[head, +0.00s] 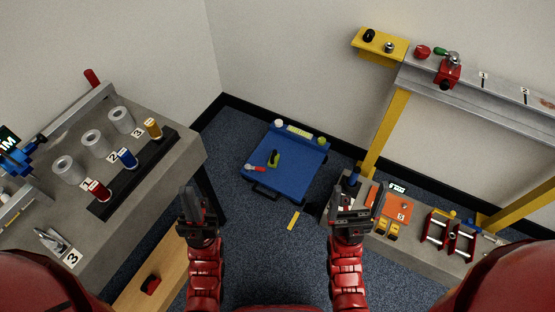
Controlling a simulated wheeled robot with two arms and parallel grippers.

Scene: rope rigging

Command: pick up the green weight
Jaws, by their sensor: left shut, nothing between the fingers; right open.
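I cannot clearly make out a green weight. A small green and dark object (273,158) stands on the blue platform (290,182) on the floor in the middle; it may be the weight, but it is too small to tell. Another green piece (440,52) lies on the grey beam at the upper right, next to a red clamp (447,75). My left gripper (192,198) is shut and empty, beside the left bench. My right gripper (352,196) is open, at the left end of the low right bench. Both are apart from the green objects.
The low right bench holds an orange plate (388,205) and red-ended hardware (450,235). A yellow post (388,130) supports the beam. Carpet between the benches is mostly clear.

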